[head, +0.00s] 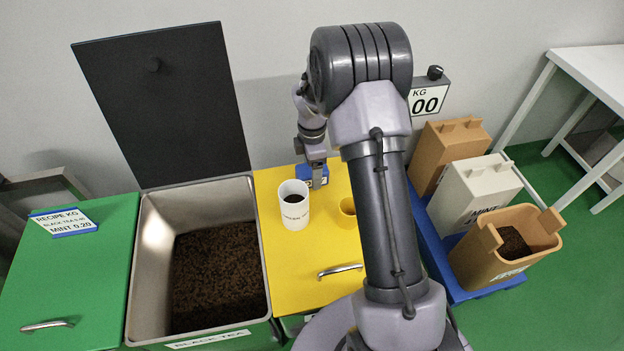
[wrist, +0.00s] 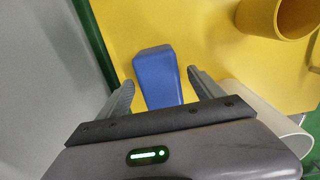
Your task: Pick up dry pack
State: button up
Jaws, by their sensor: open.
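A small blue block (wrist: 157,78), which may be the dry pack, lies on the yellow counter top (wrist: 215,55). In the head view the blue block (head: 301,172) is near the counter's back edge, partly hidden by my gripper (head: 316,168). In the wrist view my gripper (wrist: 161,76) is open, with one finger on each side of the block. I see a gap beside each finger. The block's near end is hidden behind the gripper body. I cannot tell how far above the counter the fingertips are.
A white cup (head: 294,212) with dark contents stands close in front of my gripper, and a yellow cup (head: 347,208) is right of it. An open bin (head: 150,262) of black tea is at left.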

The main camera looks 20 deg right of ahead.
jog(key=shift+f, duration=0.75)
jog(key=shift+r, duration=0.2)
jog(key=shift+c, duration=0.3)
jog(key=c, duration=1.5)
